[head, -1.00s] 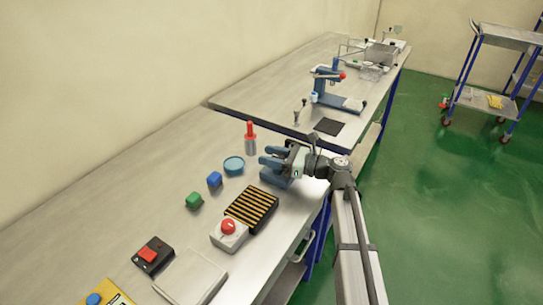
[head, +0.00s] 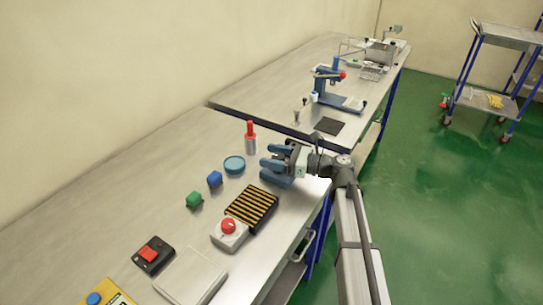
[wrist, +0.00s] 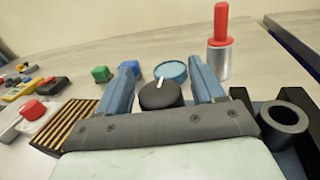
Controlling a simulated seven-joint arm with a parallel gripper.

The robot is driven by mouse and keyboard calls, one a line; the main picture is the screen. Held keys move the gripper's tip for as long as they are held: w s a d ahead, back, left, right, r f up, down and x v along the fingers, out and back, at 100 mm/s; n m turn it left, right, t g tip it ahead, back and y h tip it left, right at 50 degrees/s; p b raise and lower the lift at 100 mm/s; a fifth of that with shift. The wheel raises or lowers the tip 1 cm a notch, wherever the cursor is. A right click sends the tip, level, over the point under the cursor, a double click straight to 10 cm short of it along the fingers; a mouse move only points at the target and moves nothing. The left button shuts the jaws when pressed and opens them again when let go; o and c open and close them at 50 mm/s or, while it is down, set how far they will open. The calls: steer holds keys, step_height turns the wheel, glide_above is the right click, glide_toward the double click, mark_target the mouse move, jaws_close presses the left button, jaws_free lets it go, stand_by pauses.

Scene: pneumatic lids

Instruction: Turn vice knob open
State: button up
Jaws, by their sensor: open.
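The vice (head: 277,181) is a blue block on the near bench, mostly hidden under my gripper in the head view. In the wrist view, its black round knob (wrist: 160,97) with a white pointer line shows between my fingers. My gripper (wrist: 163,72) is open, with one blue finger on each side of the knob. Gaps show between the knob and the fingers, and I cannot tell how deep the fingers reach. The gripper also shows in the head view (head: 269,156).
A red-topped metal cylinder (head: 250,138), a blue round dish (head: 234,165), blue (head: 214,180) and green (head: 194,200) blocks and a striped black box (head: 252,207) stand nearby. A grey ring (wrist: 284,117) sits right of the gripper. Bench space toward the wall is clear.

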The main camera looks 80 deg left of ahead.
steer(key=v, duration=1.3)
steer(key=shift+d, duration=0.1)
